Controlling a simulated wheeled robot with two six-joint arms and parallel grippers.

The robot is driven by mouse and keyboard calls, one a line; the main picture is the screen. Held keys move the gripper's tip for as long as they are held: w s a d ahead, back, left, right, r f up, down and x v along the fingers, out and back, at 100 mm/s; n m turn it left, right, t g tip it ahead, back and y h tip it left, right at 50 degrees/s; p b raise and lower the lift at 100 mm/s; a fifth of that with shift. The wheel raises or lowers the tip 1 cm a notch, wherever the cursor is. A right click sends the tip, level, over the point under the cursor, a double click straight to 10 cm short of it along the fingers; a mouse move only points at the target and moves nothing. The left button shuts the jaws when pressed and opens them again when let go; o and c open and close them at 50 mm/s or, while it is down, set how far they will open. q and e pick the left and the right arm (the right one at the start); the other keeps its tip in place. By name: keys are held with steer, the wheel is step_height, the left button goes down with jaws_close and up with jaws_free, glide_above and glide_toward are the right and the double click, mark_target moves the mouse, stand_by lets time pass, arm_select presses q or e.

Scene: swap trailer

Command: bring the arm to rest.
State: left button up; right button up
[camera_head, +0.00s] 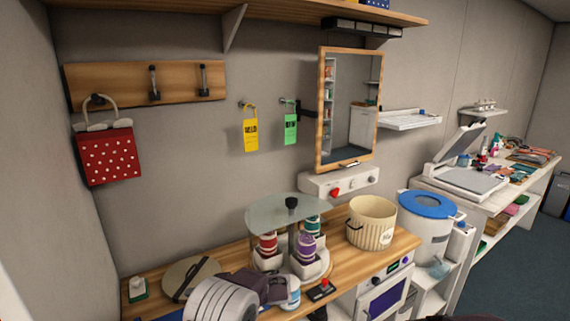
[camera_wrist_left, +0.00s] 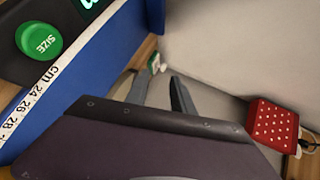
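My left arm (camera_head: 222,301) comes in at the bottom of the head view, over the front of the wooden counter. Its dark gripper (camera_head: 264,286) is in front of the carousel with thread spools; its fingertips are hard to make out there. In the left wrist view the two grey fingers of the left gripper (camera_wrist_left: 161,90) stand apart with nothing seen between them. My right gripper is not clearly visible in either view.
The counter (camera_head: 345,270) holds a glass-topped carousel (camera_head: 289,213), a cream bucket (camera_head: 372,224) and a round board (camera_head: 190,279). A red dotted bag (camera_head: 108,156) hangs on the wall. In the wrist view a ruler (camera_wrist_left: 60,72) edges a blue surface (camera_wrist_left: 110,55).

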arm_select(q)
steer(key=s+a+r+n+g, duration=0.1)
steer(key=a+r+n, duration=0.1)
steer(key=a+r, duration=0.25)
steer(key=s+a+n+g+h, duration=0.1)
steer(key=s+a+g+h, duration=0.2)
steer(key=s, duration=0.7)
steer(key=s+d+f+m+t+h, duration=0.1)
steer(key=s+d+f+t+h, duration=0.1)
steer(key=s+d+f+h, duration=0.8)
steer(key=shift+s+d+h, duration=0.3)
steer(key=shift+s+d, duration=0.4)
steer(key=shift+d, duration=1.05)
